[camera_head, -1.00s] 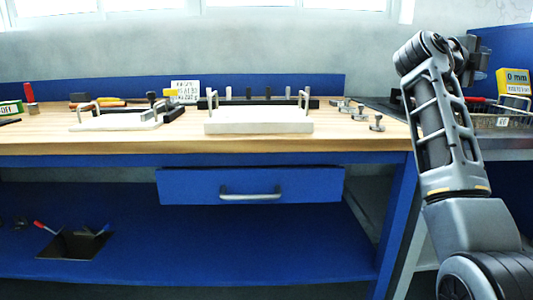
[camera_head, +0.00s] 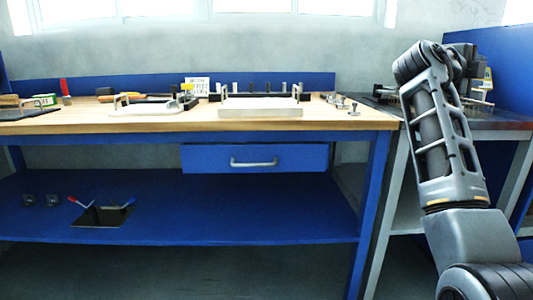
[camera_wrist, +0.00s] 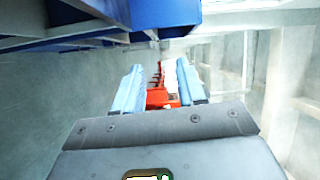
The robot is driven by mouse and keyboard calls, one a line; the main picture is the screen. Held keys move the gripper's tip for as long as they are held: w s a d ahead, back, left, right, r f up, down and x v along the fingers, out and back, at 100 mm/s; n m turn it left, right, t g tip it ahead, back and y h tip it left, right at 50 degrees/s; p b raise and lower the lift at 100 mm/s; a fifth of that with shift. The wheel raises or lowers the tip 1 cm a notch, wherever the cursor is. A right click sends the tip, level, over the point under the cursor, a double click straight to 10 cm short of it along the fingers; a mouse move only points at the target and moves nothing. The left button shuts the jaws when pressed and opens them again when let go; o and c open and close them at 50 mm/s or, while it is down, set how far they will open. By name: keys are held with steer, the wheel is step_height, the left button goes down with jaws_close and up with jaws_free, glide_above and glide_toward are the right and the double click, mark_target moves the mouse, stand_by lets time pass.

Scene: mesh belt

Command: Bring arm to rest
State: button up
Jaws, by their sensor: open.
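My arm (camera_head: 445,135) is folded upright at the right of the head view, in front of the workbench's right end and the darker side bench. My gripper's fingers are not clearly visible in the head view. In the wrist view my gripper (camera_wrist: 160,92) shows two light-blue fingers standing apart with a gap between them. Nothing is held between them. A red object (camera_wrist: 160,92) shows beyond the fingers, in line with the gap; what it is I cannot tell.
The wooden workbench (camera_head: 60,124) carries white trays with handles and several tools. A blue drawer (camera_head: 254,158) hangs below, and a blue shelf (camera_head: 250,225) holds a dark holder with red- and blue-handled tools. A dark side bench (camera_head: 495,120) stands right. Floor in front is clear.

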steer(key=s+a+f+n+t+y, duration=0.2)
steer(key=f+n, duration=0.2)
steer(key=f, duration=0.6)
steer(key=s+a+f+n+t+y, duration=0.1)
steer(key=a+f+n+y, duration=0.2)
steer(key=f, duration=0.7)
steer(key=s+a+f+n+t, duration=0.2)
steer(key=f+n, duration=0.3)
steer(key=f, duration=0.5)
steer(key=s+a+f+n+t+y, duration=0.1)
steer(key=s+a+f+n+y, duration=0.35)
steer(key=s+f, duration=0.6)
steer(key=s+a+f+n+t+y, duration=0.1)
steer(key=s+a+f+n+y, duration=0.2)
steer(key=s+a+f+n, duration=0.7)
steer(key=s+r+y, duration=0.2)
steer(key=s+y, duration=0.1)
steer(key=s, duration=1.7)
steer(key=s+a+r+n, duration=0.25)
steer(key=s+r, duration=0.65)
steer(key=s, duration=0.5)
step_height(320, 180, up, 25)
steer(key=n+p, duration=0.1)
steer(key=p, duration=2.2)
steer(key=shift+s+d, duration=0.4)
